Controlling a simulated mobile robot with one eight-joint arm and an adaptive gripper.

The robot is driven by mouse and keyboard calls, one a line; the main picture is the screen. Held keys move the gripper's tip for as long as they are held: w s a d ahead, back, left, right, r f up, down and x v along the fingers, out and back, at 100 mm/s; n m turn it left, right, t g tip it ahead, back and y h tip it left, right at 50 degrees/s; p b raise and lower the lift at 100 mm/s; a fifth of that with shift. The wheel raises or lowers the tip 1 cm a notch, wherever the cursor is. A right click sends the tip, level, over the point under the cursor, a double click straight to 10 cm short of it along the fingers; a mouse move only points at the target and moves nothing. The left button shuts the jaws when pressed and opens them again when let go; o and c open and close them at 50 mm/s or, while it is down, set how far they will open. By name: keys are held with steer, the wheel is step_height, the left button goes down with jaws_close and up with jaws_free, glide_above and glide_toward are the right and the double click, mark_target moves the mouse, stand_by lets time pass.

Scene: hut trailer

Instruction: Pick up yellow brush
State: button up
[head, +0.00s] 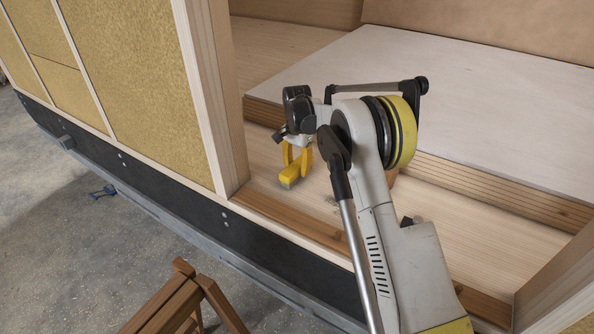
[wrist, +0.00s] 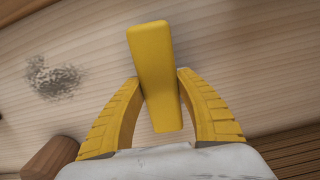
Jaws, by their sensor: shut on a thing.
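The yellow brush (wrist: 154,60) lies between the two yellow fingers of my gripper (wrist: 158,82) in the wrist view, slightly tilted. The fingers are shut on its sides. In the head view the yellow brush (head: 290,177) shows at the lower end of my gripper (head: 297,160), over the pale wooden floor inside the doorway. Whether it touches the floor or hangs just above it, I cannot tell. Its underside is mostly hidden.
A small grey pile of debris (wrist: 52,78) and a brown wooden block (wrist: 48,158) are near the brush. A raised white platform (head: 400,95) lies behind. A wooden post (head: 215,90) stands left. A wooden trestle (head: 180,300) stands outside on the concrete.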

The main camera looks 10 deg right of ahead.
mark_target(297, 164)
steer(key=shift+r, duration=0.6)
step_height(297, 164, up, 3)
steer(key=shift+f+p, duration=0.1)
steer(key=shift+p, duration=0.7)
steer(key=s+d+r+p, duration=0.2)
steer(key=s+d+r, duration=0.4)
steer(key=d, duration=0.4)
steer(key=shift+r, duration=0.5)
steer(key=shift+s, duration=0.1)
steer(key=o, duration=0.6)
steer(key=c, duration=0.4)
